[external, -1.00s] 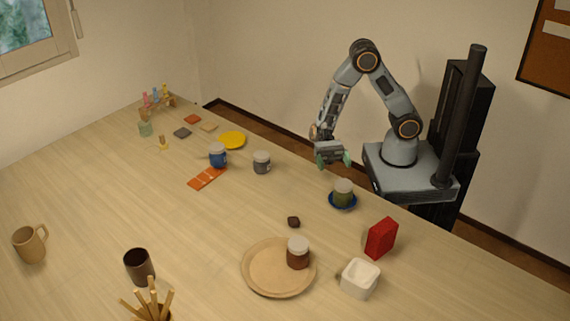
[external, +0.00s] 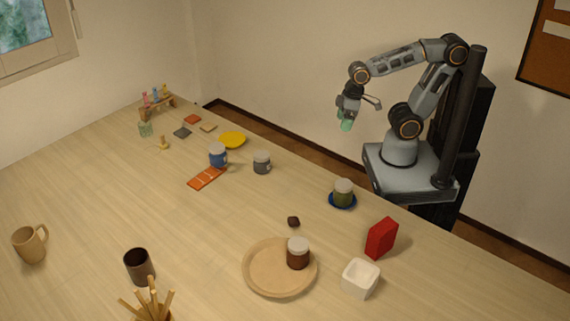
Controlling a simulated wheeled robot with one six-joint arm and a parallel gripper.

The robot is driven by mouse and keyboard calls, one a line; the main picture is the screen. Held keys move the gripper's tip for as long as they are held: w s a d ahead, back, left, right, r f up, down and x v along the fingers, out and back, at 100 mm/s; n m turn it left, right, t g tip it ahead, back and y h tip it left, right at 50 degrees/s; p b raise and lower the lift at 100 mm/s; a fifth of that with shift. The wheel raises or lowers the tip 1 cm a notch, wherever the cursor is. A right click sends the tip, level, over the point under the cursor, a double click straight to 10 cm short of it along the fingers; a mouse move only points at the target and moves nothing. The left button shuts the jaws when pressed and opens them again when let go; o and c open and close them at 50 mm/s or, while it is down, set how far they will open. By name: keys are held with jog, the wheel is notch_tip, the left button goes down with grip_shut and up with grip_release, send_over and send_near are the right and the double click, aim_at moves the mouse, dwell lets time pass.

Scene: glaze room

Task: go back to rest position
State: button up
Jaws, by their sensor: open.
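My gripper (external: 347,124) is open and empty. It hangs pointing down in the air beyond the table's far right edge, with the arm folded back toward its base. Nothing is between its green-tipped fingers, and it touches nothing on the table (external: 95,205).
A grey jar (external: 262,163), a blue jar (external: 218,156) and a yellow dish (external: 232,140) are farther left. A tan plate (external: 262,283) bears a brown jar (external: 298,254); a red box (external: 381,238) stands right.

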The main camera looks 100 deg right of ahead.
jog(key=shift+w+d+r+n+t+h, duration=0.2)
jog(key=shift+d+r+n+t+h, duration=0.3)
jog(key=shift+d+r+t, duration=0.45)
